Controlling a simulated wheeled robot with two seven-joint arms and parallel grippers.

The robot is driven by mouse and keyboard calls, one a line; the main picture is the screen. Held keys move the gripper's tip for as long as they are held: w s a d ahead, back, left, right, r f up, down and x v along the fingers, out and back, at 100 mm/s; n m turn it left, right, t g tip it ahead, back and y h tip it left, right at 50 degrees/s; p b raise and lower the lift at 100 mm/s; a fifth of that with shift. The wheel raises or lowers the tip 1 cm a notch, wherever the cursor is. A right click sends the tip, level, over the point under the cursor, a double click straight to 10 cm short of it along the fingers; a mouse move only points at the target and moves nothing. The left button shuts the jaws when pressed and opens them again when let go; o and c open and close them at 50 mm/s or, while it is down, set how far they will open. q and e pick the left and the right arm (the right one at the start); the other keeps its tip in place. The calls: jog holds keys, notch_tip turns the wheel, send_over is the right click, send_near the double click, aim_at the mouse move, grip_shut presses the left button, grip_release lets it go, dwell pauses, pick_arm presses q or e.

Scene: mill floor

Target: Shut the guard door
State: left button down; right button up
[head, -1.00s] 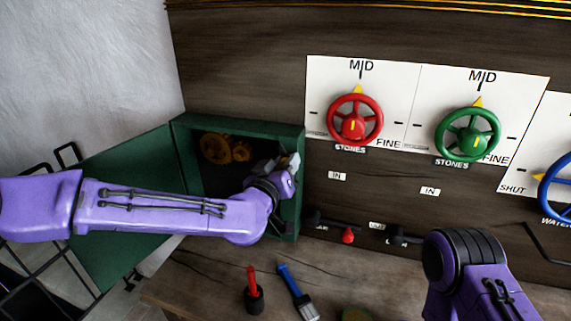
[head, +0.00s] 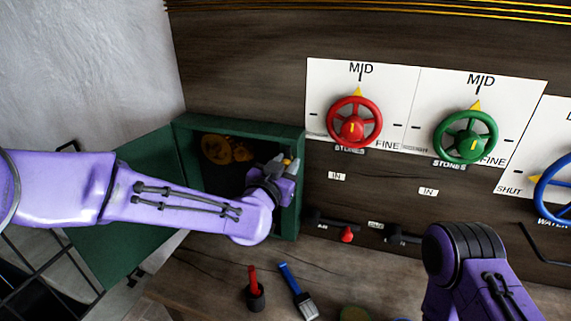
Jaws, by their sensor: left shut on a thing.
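The guard door (head: 145,245) is a green panel. It stands wide open to the left of a green box (head: 288,215) on the wooden wall. Part of the door is hidden behind my left arm. My left gripper (head: 284,167) is at the right side of the box's opening, away from the door panel. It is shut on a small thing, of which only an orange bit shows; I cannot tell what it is. Yellow-brown gears (head: 222,150) sit inside the dark box.
A red handwheel (head: 354,122), a green handwheel (head: 466,136) and a blue handwheel (head: 552,190) are on the wall. A red-knobbed lever (head: 346,234) is below. A red-handled tool (head: 254,287) and a blue brush (head: 297,290) are on the bench (head: 200,285). A black rail (head: 50,263) is at left.

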dwell(0.3)
pick_arm(q)
jog(key=c, duration=0.9)
grip_release()
jog(key=shift+o, duration=0.2)
jog(key=shift+s+f, duration=0.1)
jog(key=shift+s, duration=0.2)
jog(key=b+v, duration=0.3)
jog(key=v, duration=0.7)
jog(key=shift+m, duration=0.3)
